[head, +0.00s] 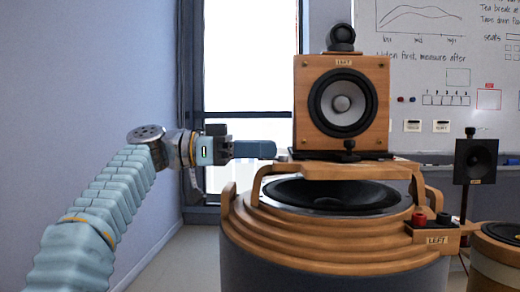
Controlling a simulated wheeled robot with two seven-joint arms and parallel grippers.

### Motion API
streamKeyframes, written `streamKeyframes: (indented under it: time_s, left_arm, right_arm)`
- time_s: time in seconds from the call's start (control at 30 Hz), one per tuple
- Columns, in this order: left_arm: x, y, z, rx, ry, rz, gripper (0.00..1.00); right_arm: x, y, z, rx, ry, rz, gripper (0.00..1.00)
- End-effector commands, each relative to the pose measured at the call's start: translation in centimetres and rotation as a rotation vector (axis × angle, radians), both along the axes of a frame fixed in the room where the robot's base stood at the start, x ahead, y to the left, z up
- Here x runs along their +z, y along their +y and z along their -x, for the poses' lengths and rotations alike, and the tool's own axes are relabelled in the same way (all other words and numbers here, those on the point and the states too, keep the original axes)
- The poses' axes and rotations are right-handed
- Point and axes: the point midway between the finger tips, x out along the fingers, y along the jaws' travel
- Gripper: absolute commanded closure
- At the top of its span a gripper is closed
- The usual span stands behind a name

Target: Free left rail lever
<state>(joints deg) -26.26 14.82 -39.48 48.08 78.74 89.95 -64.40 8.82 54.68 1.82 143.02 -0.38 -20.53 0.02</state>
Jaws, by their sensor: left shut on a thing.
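A wooden speaker box (308,125) labelled LEFT stands on a raised wooden rail (340,172) above a large round wooden speaker base (340,252). My left gripper (266,150) reaches in from the left, level, with its blue-grey fingers at the left end of the rail, beside the box's lower left corner. It is shut on what appears to be the left rail lever, which the fingers mostly hide. A small grey part (283,157) shows just past the fingertips. My right gripper is not in view.
A black round unit (341,38) sits on top of the box. Red and black terminals (420,219) are at the base's right edge, above a second LEFT label. A small black speaker (476,160) on a stand is at right. A whiteboard (440,60) is behind.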

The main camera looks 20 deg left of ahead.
Motion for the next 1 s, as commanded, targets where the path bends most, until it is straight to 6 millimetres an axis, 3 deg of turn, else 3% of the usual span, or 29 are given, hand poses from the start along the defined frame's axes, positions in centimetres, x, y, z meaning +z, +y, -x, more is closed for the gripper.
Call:
streamKeyframes:
  time_s: [0.03, 0.13, 0.53, 1.0]
  left_arm:
    - [-0.5, -0.2, -0.1, -0.005, 0.01, -0.007, 0.75]
    - [-0.5, -0.1, -0.1, -0.005, 0.009, -0.008, 0.59]
    - [-0.2, 0.8, 0.2, 0.0, 0.003, -0.003, 0.59]
    - [-0.3, 10.7, 3.1, 0.004, 0.005, -0.006, 0.59]
  right_arm:
    - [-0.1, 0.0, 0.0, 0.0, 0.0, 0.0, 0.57]
    - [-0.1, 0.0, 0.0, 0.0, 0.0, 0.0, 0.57]
    - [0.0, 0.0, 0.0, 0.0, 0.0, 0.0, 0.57]
    - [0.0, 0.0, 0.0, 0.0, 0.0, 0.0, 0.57]
